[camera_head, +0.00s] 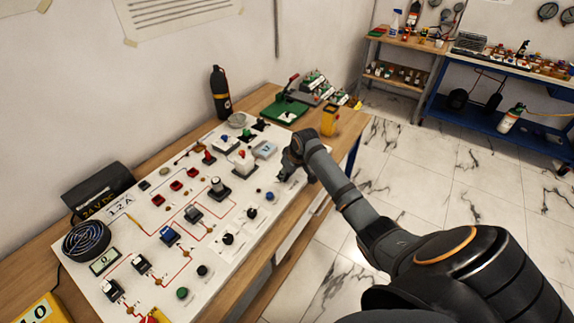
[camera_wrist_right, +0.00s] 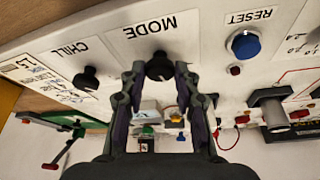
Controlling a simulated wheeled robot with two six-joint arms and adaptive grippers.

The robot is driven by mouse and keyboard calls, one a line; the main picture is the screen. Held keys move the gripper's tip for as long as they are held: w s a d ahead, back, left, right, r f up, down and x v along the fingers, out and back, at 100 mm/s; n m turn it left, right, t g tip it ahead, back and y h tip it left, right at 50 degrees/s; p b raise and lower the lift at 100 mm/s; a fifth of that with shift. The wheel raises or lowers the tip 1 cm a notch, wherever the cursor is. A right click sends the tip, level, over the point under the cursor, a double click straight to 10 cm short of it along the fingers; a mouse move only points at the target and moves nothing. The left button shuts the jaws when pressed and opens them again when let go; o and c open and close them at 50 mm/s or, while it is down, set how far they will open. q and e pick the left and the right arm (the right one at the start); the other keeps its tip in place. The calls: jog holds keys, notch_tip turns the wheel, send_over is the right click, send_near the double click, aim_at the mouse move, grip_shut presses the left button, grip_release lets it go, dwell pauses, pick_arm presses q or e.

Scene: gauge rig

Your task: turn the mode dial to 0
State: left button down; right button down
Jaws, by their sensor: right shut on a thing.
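The mode dial (camera_wrist_right: 159,66) is a small black knob under the printed word MODE, which appears upside down in the right wrist view. My right gripper (camera_wrist_right: 160,75) has one fingertip on each side of the knob and is shut on it. The dial's pointer and any scale numbers are too small or covered to read. In the head view my right gripper (camera_head: 287,171) is at the right edge of the white panel (camera_head: 205,252) and hides the dial. My left gripper is not in view.
In the right wrist view, a black CHILL knob (camera_wrist_right: 86,79) and a blue RESET button (camera_wrist_right: 243,45) flank the dial. Switches and buttons crowd the panel. A yellow block (camera_head: 328,120) and a green base with a lever (camera_head: 284,109) stand beyond.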

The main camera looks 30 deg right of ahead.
jog(key=shift+a+m+h+p, duration=0.1)
jog(key=shift+m+h+p, duration=0.3)
jog(key=shift+m+p, duration=0.7)
jog(key=c, duration=1)
grip_release()
jog(key=v, duration=1.2)
